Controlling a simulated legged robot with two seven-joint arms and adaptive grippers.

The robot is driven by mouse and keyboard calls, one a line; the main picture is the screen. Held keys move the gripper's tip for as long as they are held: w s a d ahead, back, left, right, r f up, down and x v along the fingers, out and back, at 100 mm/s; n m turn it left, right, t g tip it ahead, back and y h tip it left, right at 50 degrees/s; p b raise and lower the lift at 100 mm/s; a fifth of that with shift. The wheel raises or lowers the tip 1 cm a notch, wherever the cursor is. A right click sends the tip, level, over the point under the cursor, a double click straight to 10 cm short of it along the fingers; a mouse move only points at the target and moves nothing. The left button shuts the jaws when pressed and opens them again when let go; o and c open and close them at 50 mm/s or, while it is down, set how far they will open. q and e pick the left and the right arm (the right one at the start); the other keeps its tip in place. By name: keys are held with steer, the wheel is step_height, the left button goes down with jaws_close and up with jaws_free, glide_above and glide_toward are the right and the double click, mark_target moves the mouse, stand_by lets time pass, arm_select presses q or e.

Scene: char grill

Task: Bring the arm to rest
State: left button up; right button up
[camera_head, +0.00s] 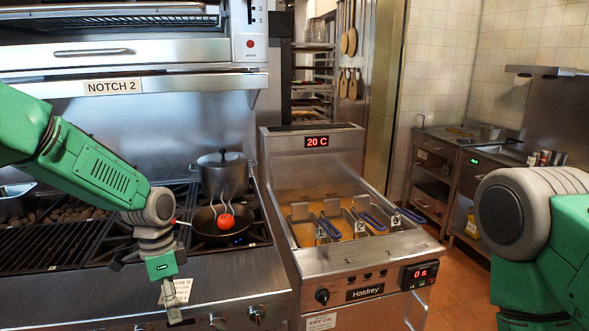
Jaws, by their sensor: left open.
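My left arm comes in from the left, green with grey joints. Its gripper (170,305) points down in front of the stove's front edge and is open, with nothing seen between its fingers. It is left of and nearer than the black frying pan (205,232), apart from it. My right arm shows at the right edge as a green and grey link; its gripper is out of view.
A fryer (318,258) with several blue-handled baskets stands right of the stove. A char grill (45,245) lies left. Open floor shows at the right.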

arm_select(q)
steer(key=s+d+f+n+b, duration=0.1)
steer(key=s+f+n+b, duration=0.2)
steer(key=s+f, duration=0.7)
steer(key=s+d+f+n+b, duration=0.1)
steer(key=s+f+n+b, duration=0.4)
steer(key=f, duration=0.9)
steer(key=s+a+f+n+t+b, duration=0.1)
steer(key=s+a+f+b, duration=0.1)
steer(key=s, duration=0.7)
steer(key=s+a+f+n+t+y+b, duration=0.1)
steer(key=s+a+f+n+b, duration=0.1)
steer(key=s+f, duration=0.3)
steer(key=s, duration=0.4)
steer(key=shift+s+a+f+n, duration=0.25)
steer(key=shift+s+a+n, duration=0.05)
steer(key=shift+s+a, duration=0.05)
